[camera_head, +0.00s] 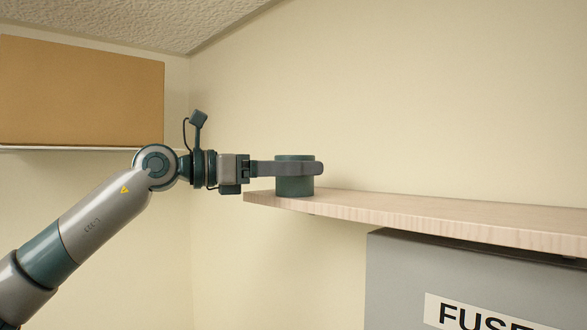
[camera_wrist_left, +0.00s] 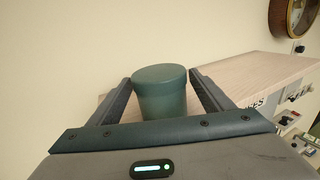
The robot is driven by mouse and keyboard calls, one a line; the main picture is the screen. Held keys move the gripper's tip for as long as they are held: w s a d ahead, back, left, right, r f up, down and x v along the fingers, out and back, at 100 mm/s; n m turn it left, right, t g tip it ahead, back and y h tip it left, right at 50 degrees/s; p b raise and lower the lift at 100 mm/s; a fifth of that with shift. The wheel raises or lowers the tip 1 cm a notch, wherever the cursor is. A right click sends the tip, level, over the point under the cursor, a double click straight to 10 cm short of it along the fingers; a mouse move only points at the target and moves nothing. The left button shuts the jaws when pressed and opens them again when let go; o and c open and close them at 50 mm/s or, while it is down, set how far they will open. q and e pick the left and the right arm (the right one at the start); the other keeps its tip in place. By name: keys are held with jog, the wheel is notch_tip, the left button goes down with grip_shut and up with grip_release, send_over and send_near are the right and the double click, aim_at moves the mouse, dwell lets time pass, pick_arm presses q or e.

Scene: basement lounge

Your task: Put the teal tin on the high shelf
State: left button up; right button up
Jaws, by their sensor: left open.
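The teal tin (camera_head: 294,187) stands upright on the left end of the high wooden shelf (camera_head: 430,215). My left gripper (camera_head: 318,168) is level around the tin, with a finger passing across its near side in the head view. In the left wrist view the tin (camera_wrist_left: 162,95) stands between the two spread fingers of the gripper (camera_wrist_left: 160,85), with a gap showing on each side. The jaws are open. The shelf (camera_wrist_left: 245,75) reaches away behind the tin. My right gripper is in neither view.
A grey fuse box (camera_head: 440,280) is just under the shelf. A brown box (camera_head: 80,92) sits on a thin ledge at the left. A round clock (camera_wrist_left: 293,17) hangs on the wall in the wrist view. The shelf right of the tin is bare.

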pick_arm(q)
jog(key=shift+r, duration=0.15)
jog(key=shift+r, duration=0.1)
jog(key=b+v, duration=0.5)
jog(key=v, duration=0.7)
jog(key=shift+b, duration=0.3)
